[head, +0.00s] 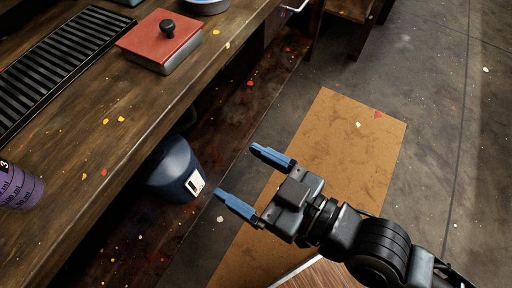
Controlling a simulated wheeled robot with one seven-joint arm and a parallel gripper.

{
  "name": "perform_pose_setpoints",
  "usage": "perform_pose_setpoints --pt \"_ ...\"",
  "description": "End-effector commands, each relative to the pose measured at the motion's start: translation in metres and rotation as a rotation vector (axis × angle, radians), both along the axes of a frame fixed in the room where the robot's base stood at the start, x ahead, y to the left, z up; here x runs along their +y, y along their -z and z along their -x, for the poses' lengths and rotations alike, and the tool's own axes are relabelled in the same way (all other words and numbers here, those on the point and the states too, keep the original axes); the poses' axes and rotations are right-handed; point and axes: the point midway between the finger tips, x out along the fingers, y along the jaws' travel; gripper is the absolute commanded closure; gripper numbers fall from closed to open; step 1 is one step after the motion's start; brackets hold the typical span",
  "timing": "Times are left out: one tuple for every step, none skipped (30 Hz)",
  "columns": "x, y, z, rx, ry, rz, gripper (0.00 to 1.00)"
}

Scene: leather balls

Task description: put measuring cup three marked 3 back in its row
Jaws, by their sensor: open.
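The measuring cup marked 3 (20,188) is purple with dark markings. It is on the wooden counter at the left edge of the head view, partly cut off by the frame. My gripper (237,175) has blue fingertips spread apart with nothing between them. It is out beyond the counter's front edge, over the floor, well to the right of the cup. No other measuring cups and no row of cups show in this view.
A red-lidded box (160,40) with a black knob and a black slatted grate (60,62) sit on the wooden counter (112,135). A dark blue bin (172,168) stands below the counter edge. A tan mat (335,150) lies on the floor. Small colored scraps are scattered about.

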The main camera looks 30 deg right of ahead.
Motion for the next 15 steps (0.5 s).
perform_pose_setpoints --pt "-0.023 0.006 0.016 0.023 0.060 0.012 0.12" --pt "-0.035 0.007 0.025 0.029 0.091 0.018 0.12" --pt "-0.050 0.009 0.038 0.039 0.133 0.025 0.12" --pt "-0.061 0.009 0.047 0.046 0.163 0.028 0.12" --pt "-0.071 0.009 0.057 0.052 0.192 0.033 0.12" --pt "-0.082 0.008 0.070 0.060 0.228 0.040 0.12" --pt "-0.091 0.006 0.081 0.066 0.256 0.043 0.12" --pt "-0.098 0.005 0.091 0.073 0.281 0.047 0.12" --pt "-0.106 0.002 0.104 0.081 0.312 0.052 0.12" --pt "-0.112 0.000 0.113 0.085 0.333 0.054 0.12" --pt "-0.116 -0.003 0.121 0.090 0.353 0.058 0.12" --pt "-0.121 -0.006 0.132 0.096 0.376 0.061 0.12" --pt "-0.124 -0.009 0.139 0.100 0.390 0.063 0.12" --pt "-0.126 -0.011 0.145 0.104 0.403 0.065 0.12" --pt "-0.129 -0.015 0.152 0.106 0.417 0.066 0.12"
